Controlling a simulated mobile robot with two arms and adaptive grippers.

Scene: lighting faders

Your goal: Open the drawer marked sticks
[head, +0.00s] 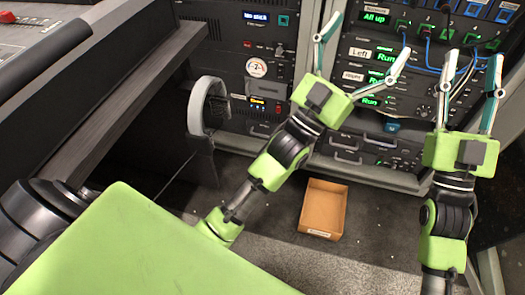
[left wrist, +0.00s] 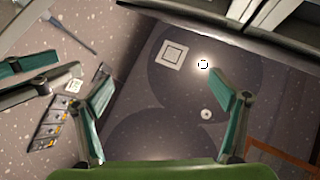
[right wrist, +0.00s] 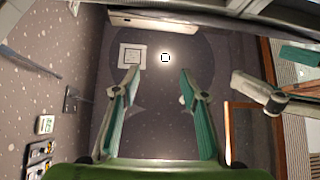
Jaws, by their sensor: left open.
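Low on the racks are drawer-like fronts with pale handles, one (head: 345,158) below my left gripper and one (head: 381,142) to its right. Their labels are too small to read, so I cannot tell which is marked sticks. My left gripper (head: 362,44) is open and empty, its fingers spread wide in front of the right rack. It also shows open in the left wrist view (left wrist: 155,85). My right gripper (head: 472,66) is open and empty at the right, partly covering that rack. Its fingers stand apart in the right wrist view (right wrist: 157,82). Neither touches a drawer handle.
An open brown box (head: 322,208) with a label sits on the dark floor below the racks. A grey ring-shaped part (head: 200,105) stands by the left rack (head: 237,62). A console with red faders (head: 28,32) is at upper left. Blue cables (head: 428,58) hang across the right rack.

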